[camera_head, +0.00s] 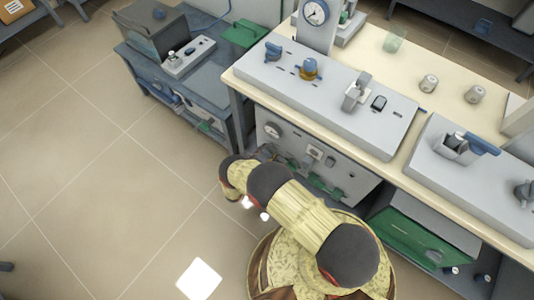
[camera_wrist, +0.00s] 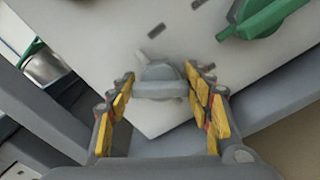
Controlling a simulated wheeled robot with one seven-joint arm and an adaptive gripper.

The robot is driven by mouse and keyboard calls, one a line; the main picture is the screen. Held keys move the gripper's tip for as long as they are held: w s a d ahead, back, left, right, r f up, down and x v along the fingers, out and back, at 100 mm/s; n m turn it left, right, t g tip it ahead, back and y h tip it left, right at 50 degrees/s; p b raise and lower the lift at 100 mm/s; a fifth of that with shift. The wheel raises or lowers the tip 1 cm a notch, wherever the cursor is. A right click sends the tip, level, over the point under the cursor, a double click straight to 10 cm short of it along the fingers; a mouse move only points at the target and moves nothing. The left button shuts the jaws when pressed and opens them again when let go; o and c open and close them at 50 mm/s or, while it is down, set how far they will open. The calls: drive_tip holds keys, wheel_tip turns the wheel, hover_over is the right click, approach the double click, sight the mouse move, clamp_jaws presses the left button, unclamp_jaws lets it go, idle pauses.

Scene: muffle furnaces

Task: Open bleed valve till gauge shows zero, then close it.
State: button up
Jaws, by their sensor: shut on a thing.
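In the wrist view, my gripper (camera_wrist: 160,80) has its yellow-padded fingers on either side of a small grey valve knob (camera_wrist: 158,73) on a light panel, and is shut on it. The knob carries no readable label. In the head view, my arm reaches down to the grey front panel (camera_head: 318,152) under the cream bench; the fingers and the held knob are hard to make out there. Another dial gauge (camera_head: 315,13) stands on the bench. Both needles are too small to read.
A green handle (camera_wrist: 262,17) is at the upper right of the held knob in the wrist view. In the head view, green handles (camera_head: 327,187) sit low on the panel, and a green-fronted unit (camera_head: 408,237) stands to the right. The floor at left is clear.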

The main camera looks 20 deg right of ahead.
drive_tip(key=m, duration=0.5)
drive_tip(key=shift+s+f+m, duration=0.1)
drive_tip(key=shift+m, duration=0.2)
drive_tip(key=m, duration=0.5)
drive_tip(key=shift+d+f, duration=0.1)
drive_tip(key=shift+f, duration=0.05)
drive_tip(key=shift+m, duration=0.3)
drive_tip(key=o, duration=1.2)
drive_tip(key=v, duration=1.2)
